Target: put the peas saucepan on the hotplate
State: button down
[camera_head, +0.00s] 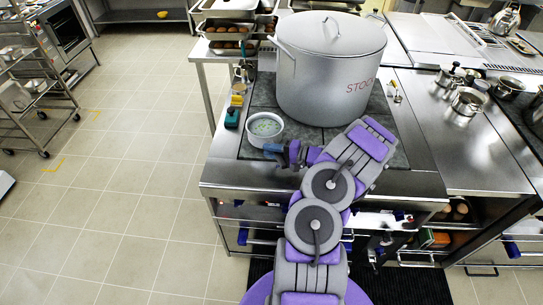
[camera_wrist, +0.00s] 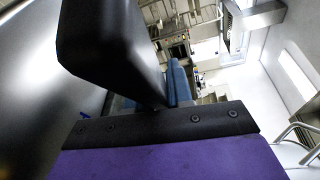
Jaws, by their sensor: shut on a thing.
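The peas saucepan (camera_head: 265,125) is a small pale pan with green contents, at the left front of the dark cooktop in the head view. It looks level; I cannot tell whether it rests on the surface or hangs just above it. My gripper (camera_head: 274,149) is at its near side, shut on its handle, which is mostly hidden by the jaws. The dark square hotplates (camera_head: 258,148) lie under and around the pan and the large pot. In the wrist view a black block and blue parts (camera_wrist: 178,84) fill the middle; the pan is not clear there.
A large lidded stockpot (camera_head: 330,85) stands close right of the saucepan. Small bottles and a green-topped item (camera_head: 231,118) stand along the left edge. Trays of food (camera_head: 228,35) are behind. Steel counter with pots (camera_head: 468,101) lies to the right. Open tiled floor is left.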

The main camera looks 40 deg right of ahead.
notch_tip(320, 180, down, 2)
jog(key=shift+f, duration=0.25)
jog(key=c, duration=1)
grip_release()
jog(key=p+v, duration=0.1)
jog(key=v, duration=1.1)
jog(key=shift+s, duration=0.1)
